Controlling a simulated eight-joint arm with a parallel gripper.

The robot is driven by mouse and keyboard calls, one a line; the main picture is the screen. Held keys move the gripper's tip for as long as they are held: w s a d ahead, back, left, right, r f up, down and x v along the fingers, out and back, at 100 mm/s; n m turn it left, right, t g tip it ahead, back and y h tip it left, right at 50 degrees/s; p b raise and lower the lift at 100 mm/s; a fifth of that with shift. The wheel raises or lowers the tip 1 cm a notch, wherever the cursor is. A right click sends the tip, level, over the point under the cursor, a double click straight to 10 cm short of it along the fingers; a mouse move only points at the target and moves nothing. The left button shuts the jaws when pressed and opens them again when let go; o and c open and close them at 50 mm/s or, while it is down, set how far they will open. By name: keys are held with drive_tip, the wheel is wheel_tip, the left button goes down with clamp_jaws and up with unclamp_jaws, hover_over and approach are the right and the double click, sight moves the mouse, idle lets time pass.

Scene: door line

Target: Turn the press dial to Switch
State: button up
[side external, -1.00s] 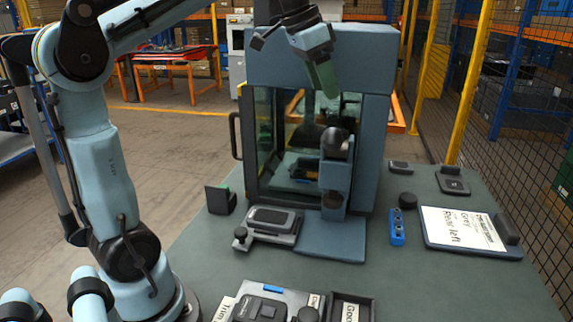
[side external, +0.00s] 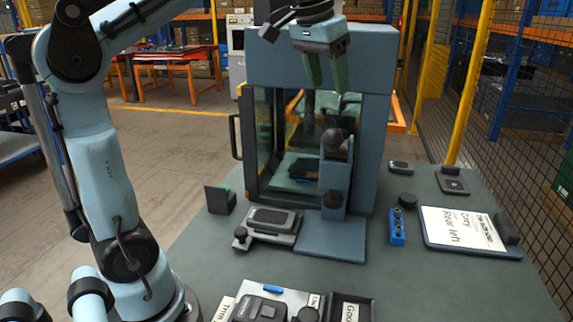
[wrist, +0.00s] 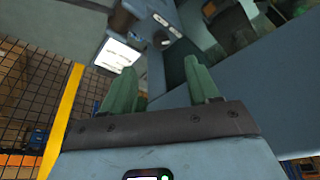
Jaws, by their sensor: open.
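The cabinet (side external: 320,58) rises behind my gripper. On the table are a grey device (side external: 270,217), a blue block (side external: 397,228), a white sheet on a board (side external: 462,228), a black tray (side external: 352,297) and small dark parts.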

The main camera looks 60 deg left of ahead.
drive_tip(key=w+f+n, duration=0.1)
drive_tip(key=f, duration=0.2)
drive_tip(key=w+f+n+y, duration=0.1)
drive_tip(key=w+f+n, duration=0.1)
drive_tip(key=f, duration=0.2)
drive_tip(key=w+f+n, duration=0.1)
drive_tip(key=f, duration=0.2)
drive_tip(key=shift+w+a+f+y, duration=0.1)
drive_tip(key=shift+w+f+y, duration=0.15)
drive_tip(key=shift+f+y, duration=0.15)
idle(0.4)
drive_tip(key=c, duration=1)
drive_tip(key=shift+m+h, duration=0.3)
drive_tip(key=shift+m, duration=0.2)
drive_tip(key=o, duration=1)
